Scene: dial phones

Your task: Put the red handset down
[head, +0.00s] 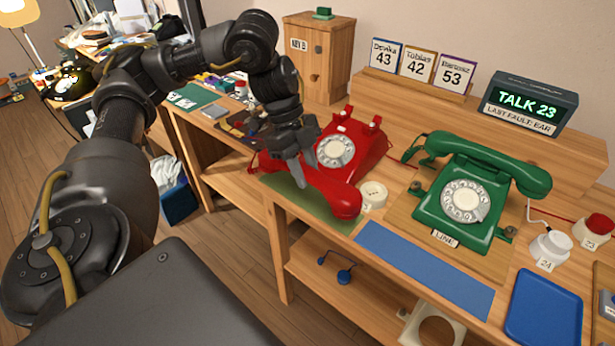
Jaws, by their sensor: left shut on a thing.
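The red handset (335,194) is in front of the red phone, low over the green mat (338,219); I cannot tell whether it touches the mat. My left gripper (301,178) is shut on the handset near its middle, coming down from above. The red dial phone (366,148) stands behind it on the desk, with its cradle empty. The handset's left end is partly hidden by my gripper. My right gripper is not in view.
A green phone (470,188) with its handset on its cradle stands to the right. A white round socket (373,193) sits close by the red handset. A blue mat (424,268) and blue tray (543,308) lie along the front edge. A display reading TALK 23 (528,103) stands behind.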

